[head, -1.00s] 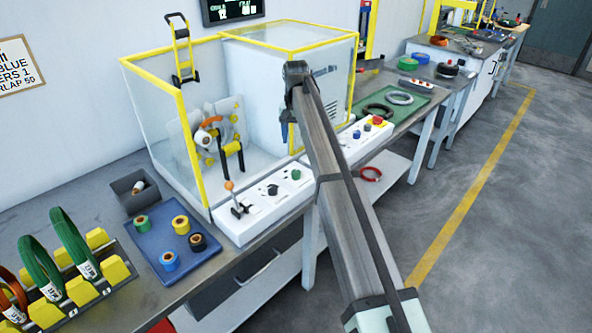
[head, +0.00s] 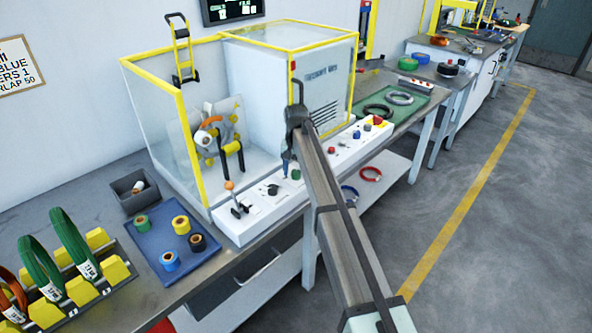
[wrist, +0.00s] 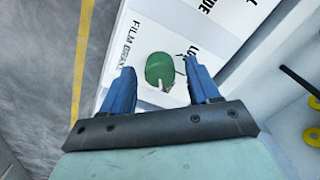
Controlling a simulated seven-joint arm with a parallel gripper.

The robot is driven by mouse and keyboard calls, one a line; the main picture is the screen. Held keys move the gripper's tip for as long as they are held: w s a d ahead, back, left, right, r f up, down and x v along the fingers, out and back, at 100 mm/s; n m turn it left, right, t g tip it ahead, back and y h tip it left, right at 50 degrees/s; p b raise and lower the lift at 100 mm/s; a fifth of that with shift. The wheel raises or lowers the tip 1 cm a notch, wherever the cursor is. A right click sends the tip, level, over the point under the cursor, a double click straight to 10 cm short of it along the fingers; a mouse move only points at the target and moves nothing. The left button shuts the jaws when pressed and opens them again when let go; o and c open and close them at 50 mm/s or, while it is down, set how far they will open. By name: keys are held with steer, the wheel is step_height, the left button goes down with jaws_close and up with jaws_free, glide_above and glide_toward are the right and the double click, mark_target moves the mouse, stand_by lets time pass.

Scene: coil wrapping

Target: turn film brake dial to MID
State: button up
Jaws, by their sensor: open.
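The film brake dial is a green round knob (wrist: 160,69) on the white control panel (wrist: 139,20), with "FILM BRAK" lettering beside it in the wrist view. A white pointer mark shows at its lower edge. Lettering starting "LO" shows on its right; no MID mark is readable. My gripper (wrist: 158,76) is open, with one blue finger on each side of the dial; I cannot tell whether they touch it. In the head view, my gripper (head: 287,166) is at the panel, just left of the green dial (head: 295,174).
A black knob (head: 272,189) and an orange-topped lever (head: 230,187) are left of the dial on the panel. More buttons, one red (head: 377,121), lie to its right. The yellow-framed clear enclosure (head: 190,150) stands behind.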

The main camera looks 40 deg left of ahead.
steer(key=shift+f, duration=0.15)
steer(key=c, duration=1)
